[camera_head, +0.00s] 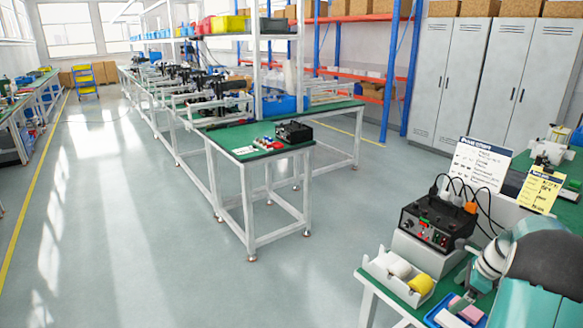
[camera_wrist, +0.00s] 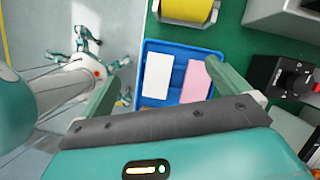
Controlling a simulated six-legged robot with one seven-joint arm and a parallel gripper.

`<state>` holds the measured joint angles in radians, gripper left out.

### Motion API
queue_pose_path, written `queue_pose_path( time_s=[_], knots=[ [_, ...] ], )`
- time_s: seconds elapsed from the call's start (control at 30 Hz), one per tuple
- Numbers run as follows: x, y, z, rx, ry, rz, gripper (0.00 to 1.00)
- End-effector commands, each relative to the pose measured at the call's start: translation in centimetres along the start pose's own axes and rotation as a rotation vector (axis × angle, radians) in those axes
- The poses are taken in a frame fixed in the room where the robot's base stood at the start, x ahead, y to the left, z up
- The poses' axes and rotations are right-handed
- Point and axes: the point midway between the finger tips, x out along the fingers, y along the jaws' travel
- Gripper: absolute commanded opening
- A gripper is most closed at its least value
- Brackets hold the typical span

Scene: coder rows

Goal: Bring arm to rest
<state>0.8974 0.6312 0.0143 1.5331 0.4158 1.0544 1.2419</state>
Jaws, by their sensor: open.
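My arm comes in from the lower right corner of the head view, over the near green workbench (camera_head: 363,291). In the wrist view, my gripper (camera_wrist: 164,70) is open, its two green fingers apart with nothing held between them. Past the fingers is a blue tray (camera_wrist: 185,50) holding a white block (camera_wrist: 157,75) and a pink block (camera_wrist: 196,82). The tray also shows in the head view (camera_head: 431,318), partly cut off by the lower edge. In the head view, my arm hides part of the bench, and the fingers are hard to make out.
A white bin (camera_head: 383,267) with a yellow roll (camera_head: 420,284) is beside the blue tray. A black control box (camera_head: 437,226) with cables stands behind it, near sign cards (camera_head: 480,165). Another green-topped bench (camera_head: 232,138) stands across the aisle. Open floor (camera_head: 130,230) lies left.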

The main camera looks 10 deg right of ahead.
Motion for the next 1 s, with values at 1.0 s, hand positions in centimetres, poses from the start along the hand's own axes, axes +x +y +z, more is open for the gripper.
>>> queue_pose_path(
  time_s=[1.0],
  knots=[
    [-11.4,29.9,25.1,-1.696,0.279,-0.077,1.0]
  ],
)
